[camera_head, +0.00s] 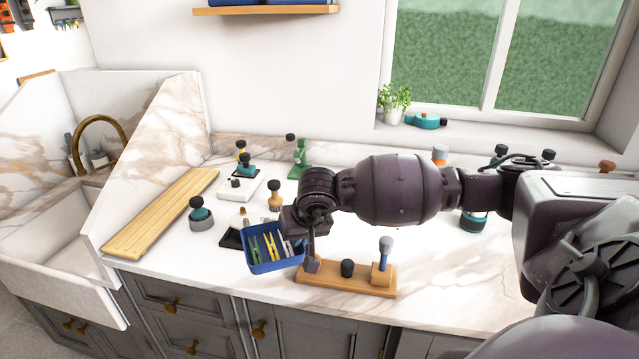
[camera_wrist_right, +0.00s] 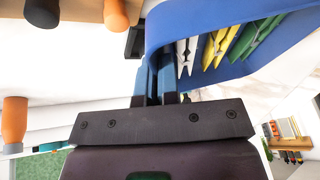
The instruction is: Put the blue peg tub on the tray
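The blue peg tub (camera_head: 270,266) holds yellow, green and white pegs. It is near the front of the counter, and it appears raised, though its height is hard to tell. My right gripper (camera_head: 297,240) is at the tub's right side. In the right wrist view its fingers (camera_wrist_right: 157,82) are close together at the wall of the tub (camera_wrist_right: 215,72), shut on it. A long, flat wooden board (camera_head: 160,215), which looks like the tray, lies to the left and is bare. My left gripper is not in view.
A wooden stand (camera_head: 335,285) with upright tools is just right of the tub. A sink (camera_head: 50,225) lies far left.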

